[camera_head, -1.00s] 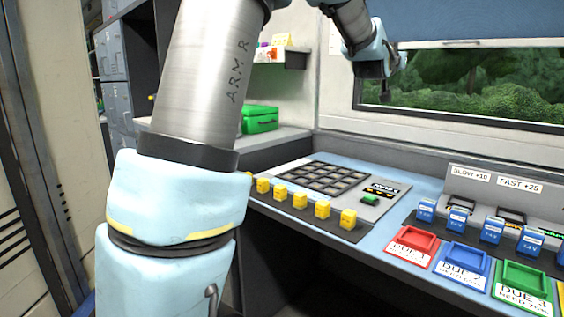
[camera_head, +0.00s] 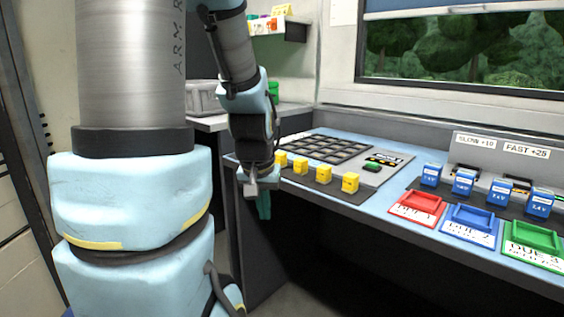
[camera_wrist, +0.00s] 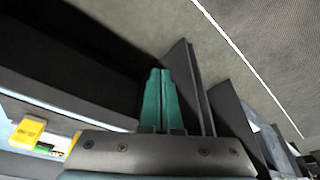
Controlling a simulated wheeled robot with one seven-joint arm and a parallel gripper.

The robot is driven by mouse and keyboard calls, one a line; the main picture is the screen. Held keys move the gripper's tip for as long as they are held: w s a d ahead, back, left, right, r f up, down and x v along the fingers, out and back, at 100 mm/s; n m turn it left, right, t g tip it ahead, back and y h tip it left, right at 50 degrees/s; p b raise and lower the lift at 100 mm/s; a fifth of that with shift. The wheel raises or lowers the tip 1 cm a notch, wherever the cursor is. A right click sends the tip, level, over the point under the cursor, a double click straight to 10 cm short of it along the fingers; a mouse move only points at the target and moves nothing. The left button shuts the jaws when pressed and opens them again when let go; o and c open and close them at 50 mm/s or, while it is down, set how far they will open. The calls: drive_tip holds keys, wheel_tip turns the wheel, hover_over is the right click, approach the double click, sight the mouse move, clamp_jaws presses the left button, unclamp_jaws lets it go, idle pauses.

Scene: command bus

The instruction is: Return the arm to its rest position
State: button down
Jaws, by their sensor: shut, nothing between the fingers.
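My gripper (camera_head: 263,205) hangs pointing down at the left front edge of the console, in front of the dark space under it. Its teal fingers are shut together with nothing between them. In the wrist view the shut fingers (camera_wrist: 159,98) stand above the grey gripper body, against dark panels and grey floor. My arm's large grey and light blue links fill the left of the head view. The upper arm hides part of the wall and shelf behind it.
The console (camera_head: 395,215) carries a dark grid panel (camera_head: 325,148), several yellow blocks (camera_head: 324,175) and blue blocks (camera_head: 464,182). Red (camera_head: 415,203), blue (camera_head: 471,218) and green (camera_head: 533,236) trays line its front. A grey bin (camera_head: 203,98) stands behind my arm. Open floor lies in front.

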drive_tip(key=s+a+f+g, duration=0.2)
drive_tip(key=s+a, duration=0.1)
drive_tip(key=s, duration=0.3)
wheel_tip(320, 180, up, 17)
drive_tip(key=p, duration=1.7)
drive_tip(key=shift+w+d+n, duration=0.15)
drive_tip(key=shift+n, duration=0.15)
drive_tip(key=c, duration=1.6)
unclamp_jaws()
drive_tip(key=shift+f, duration=0.1)
